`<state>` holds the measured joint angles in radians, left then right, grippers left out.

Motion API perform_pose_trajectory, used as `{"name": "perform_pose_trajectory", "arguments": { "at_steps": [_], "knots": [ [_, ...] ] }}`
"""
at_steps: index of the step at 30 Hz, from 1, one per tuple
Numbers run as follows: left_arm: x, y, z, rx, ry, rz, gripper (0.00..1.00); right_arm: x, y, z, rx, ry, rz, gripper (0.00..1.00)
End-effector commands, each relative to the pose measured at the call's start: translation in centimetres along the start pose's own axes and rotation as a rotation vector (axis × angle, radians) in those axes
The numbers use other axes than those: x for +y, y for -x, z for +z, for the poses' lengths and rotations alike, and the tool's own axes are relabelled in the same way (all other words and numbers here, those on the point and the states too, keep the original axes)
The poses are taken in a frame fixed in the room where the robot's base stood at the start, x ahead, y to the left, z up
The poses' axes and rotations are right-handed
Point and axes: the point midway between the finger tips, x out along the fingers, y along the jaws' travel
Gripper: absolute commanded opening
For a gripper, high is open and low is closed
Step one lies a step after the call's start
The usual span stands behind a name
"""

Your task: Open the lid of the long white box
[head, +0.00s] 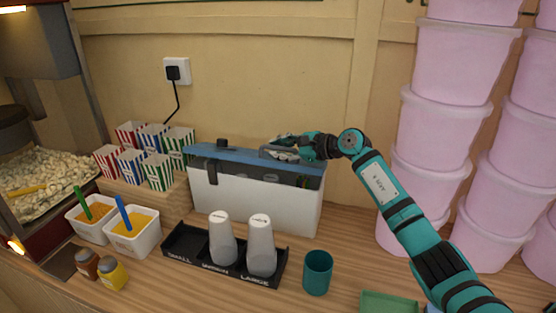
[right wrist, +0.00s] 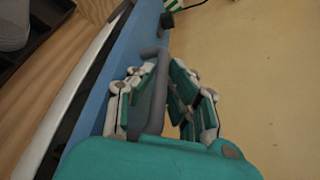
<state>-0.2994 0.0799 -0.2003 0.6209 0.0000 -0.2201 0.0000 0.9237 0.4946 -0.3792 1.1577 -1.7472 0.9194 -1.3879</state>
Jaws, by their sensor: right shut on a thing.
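The long white box (head: 255,203) stands against the back wall, behind the cup rack. Its blue lid (head: 228,154) appears partly raised, with a dark gap between its front edge and the box's rim. The lid and gap also show in the right wrist view (right wrist: 92,108). My right gripper (head: 282,151) is at the right part of the lid, shut on the grey lid handle (right wrist: 151,92), whose bar runs between its fingers. What lies inside the box is mostly hidden. My left gripper is not in view.
A black rack (head: 188,246) with white cups stands in front of the box, and a teal cup (head: 317,272) to its right. Striped popcorn boxes (head: 158,172) are at left. Tall stacks of pink tubs (head: 445,120) stand at right, close to my right arm.

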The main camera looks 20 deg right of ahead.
Motion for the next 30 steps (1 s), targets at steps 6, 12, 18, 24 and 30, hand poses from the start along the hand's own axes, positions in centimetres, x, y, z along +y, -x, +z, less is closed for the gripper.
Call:
{"name": "perform_pose_trajectory", "arguments": {
  "at_steps": [6, 12, 18, 24, 30],
  "knots": [
    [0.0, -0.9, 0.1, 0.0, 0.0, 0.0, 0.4, -1.8, 0.1, 0.1, 0.002, -0.126, 0.05, 0.0],
    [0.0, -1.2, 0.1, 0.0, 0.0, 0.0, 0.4, -2.7, 0.1, 0.1, 0.001, -0.202, 0.084, 0.0],
    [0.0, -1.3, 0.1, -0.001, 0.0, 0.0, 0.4, -3.0, 0.0, 0.2, 0.001, -0.233, 0.099, 0.0],
    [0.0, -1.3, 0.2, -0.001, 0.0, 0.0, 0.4, -3.0, 0.0, 0.1, 0.001, -0.238, 0.102, 0.0],
    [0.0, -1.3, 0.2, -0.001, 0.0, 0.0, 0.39, -3.0, 0.0, 0.1, 0.001, -0.237, 0.102, 0.0]
  ]
}}
